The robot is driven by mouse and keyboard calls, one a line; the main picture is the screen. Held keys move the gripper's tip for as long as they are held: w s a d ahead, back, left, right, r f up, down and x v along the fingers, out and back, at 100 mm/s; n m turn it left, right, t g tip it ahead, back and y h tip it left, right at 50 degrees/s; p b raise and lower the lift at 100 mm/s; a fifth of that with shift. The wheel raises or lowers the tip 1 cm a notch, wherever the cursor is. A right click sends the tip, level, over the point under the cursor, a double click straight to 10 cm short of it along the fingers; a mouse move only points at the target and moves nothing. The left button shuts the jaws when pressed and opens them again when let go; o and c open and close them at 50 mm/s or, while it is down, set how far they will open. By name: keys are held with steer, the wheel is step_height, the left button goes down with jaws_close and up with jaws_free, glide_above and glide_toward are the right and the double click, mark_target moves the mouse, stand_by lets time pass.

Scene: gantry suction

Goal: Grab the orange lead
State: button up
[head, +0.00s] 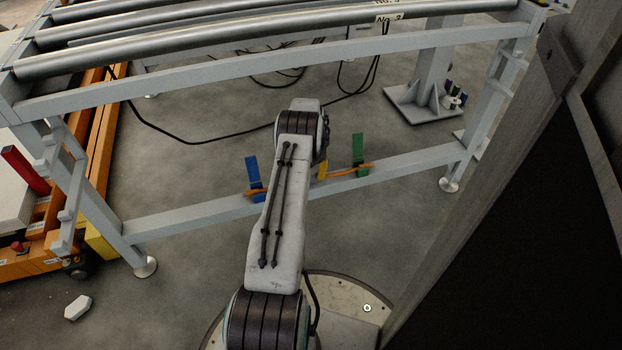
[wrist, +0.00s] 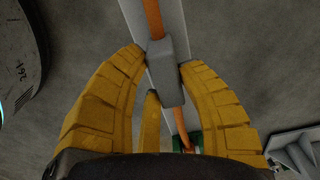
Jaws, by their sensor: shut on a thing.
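The orange lead (head: 345,172) runs along the low grey crossbar, between a blue holder (head: 254,178) and a green holder (head: 360,158). My arm hides its middle in the head view. In the wrist view the orange lead (wrist: 153,18) has a grey block (wrist: 165,65) on it. My gripper (wrist: 162,58) has its yellow fingertips closed on both sides of this grey block. The lead passes on below it to the green holder (wrist: 186,143). In the head view only a bit of yellow finger (head: 323,168) shows beside my arm.
The crossbar (head: 200,217) belongs to a roller conveyor frame whose rollers (head: 150,50) are above and behind. Black cables (head: 180,140) lie beneath. A dark panel (head: 500,220) stands close on the right. An orange cart (head: 85,190) is at the left.

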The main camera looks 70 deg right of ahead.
jaws_close()
